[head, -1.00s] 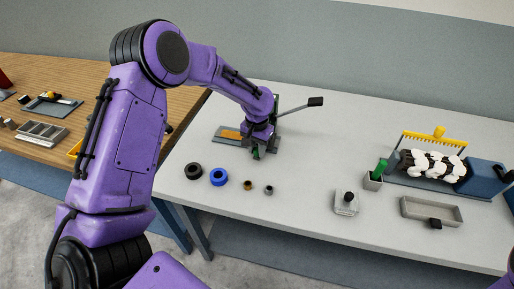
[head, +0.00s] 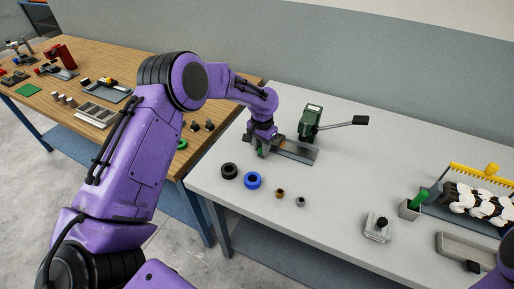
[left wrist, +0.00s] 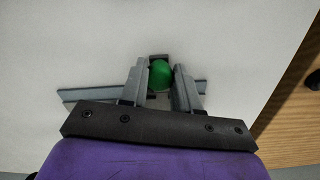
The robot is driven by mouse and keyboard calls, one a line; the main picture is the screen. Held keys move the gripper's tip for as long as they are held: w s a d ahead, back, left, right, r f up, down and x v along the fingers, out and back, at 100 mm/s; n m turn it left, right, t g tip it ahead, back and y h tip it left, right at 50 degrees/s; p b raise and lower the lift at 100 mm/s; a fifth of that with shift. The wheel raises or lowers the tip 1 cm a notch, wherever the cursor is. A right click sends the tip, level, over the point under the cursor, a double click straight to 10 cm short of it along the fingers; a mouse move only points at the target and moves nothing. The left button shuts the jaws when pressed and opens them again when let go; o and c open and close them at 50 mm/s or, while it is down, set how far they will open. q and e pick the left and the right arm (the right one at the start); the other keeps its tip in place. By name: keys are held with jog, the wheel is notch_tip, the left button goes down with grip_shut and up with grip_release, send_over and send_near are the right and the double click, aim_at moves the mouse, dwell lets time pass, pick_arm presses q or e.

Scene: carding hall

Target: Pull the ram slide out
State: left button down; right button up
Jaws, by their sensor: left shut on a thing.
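My left gripper (head: 262,151) is at the left end of a grey base plate (head: 303,152) on the white table. In the left wrist view its two fingers (left wrist: 160,84) are shut on the green ball knob (left wrist: 159,71), one finger on each side. The knob appears to be the ram slide's handle; the rest of the slide is mostly hidden by my gripper. The green press body (head: 311,120) stands behind the plate, to the right of my gripper, with its black-ended lever (head: 358,120) pointing right. My right gripper is out of view.
A black ring (head: 229,170), a blue ring (head: 252,181) and two small bushings (head: 280,193) lie in front of my gripper. A grey block with a black knob (head: 377,228) and a green-handled holder (head: 409,207) are to the right. The table's left edge is close.

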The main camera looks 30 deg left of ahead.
pick_arm(q)
jog(key=shift+w+a+r, duration=0.1)
jog(key=shift+a, duration=0.05)
jog(key=c, duration=0.9)
grip_release()
jog(key=shift+o, duration=0.4)
jog(key=shift+a, duration=0.15)
notch_tip(320, 180, up, 10)
jog(key=b, duration=0.2)
jog(key=shift+r, duration=0.2)
jog(key=shift+f, duration=0.1)
